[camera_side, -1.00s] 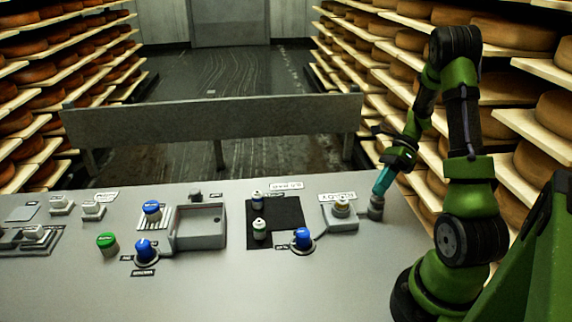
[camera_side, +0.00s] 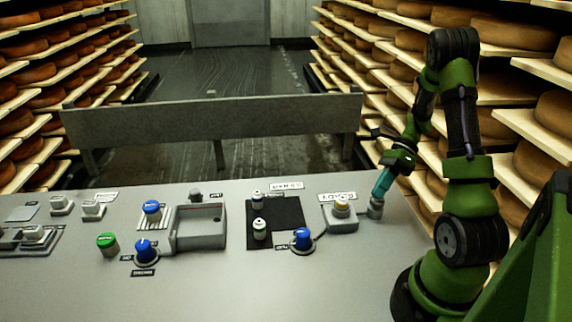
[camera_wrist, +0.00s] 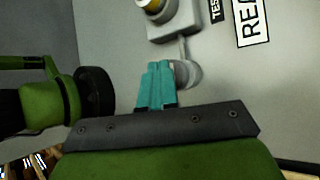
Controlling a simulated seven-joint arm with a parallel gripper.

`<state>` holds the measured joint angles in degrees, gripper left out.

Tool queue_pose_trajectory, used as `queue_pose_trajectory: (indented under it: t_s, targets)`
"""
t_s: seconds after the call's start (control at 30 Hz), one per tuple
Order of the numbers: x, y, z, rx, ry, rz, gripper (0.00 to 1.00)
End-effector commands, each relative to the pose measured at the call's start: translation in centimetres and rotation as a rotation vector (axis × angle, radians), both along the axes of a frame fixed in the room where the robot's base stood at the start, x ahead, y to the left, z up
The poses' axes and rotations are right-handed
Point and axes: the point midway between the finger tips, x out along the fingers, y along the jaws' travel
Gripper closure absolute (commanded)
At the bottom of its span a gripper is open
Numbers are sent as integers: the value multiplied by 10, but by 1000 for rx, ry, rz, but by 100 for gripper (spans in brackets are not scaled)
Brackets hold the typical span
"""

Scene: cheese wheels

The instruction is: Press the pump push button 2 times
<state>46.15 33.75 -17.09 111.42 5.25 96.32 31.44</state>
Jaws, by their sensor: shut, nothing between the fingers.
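My gripper (camera_side: 378,194) is shut and empty, its teal fingers pointing down at a small grey round post (camera_side: 375,209) at the right end of the panel. In the wrist view the shut fingers (camera_wrist: 158,68) stand beside or in front of the grey round post (camera_wrist: 188,74), partly hiding it. I cannot tell whether they touch it. No label reading pump is legible, so I cannot tell which control is the pump push button. A grey box with a yellowish-topped button (camera_side: 341,208) stands just left of the post, and shows in the wrist view (camera_wrist: 152,6).
The grey panel (camera_side: 300,285) also bears a green button (camera_side: 107,243), several blue knobs, a grey tray (camera_side: 201,240) and a black mat (camera_side: 289,214) with two small white bottles. A rail (camera_side: 215,125) runs behind. Cheese shelves stand close on the right. The panel's front is clear.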

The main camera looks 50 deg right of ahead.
Motion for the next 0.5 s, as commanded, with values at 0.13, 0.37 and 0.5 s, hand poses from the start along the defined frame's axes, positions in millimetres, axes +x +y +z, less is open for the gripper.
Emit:
queue_pose_trajectory:
  t_s: [0.13, 0.37, 0.5]
  targets:
    - [0, 0, -2, 1, 1, 0, 100]
    - [0, 0, -5, 1, 0, 1, 100]
    - [0, 0, -7, 0, 0, 0, 100]
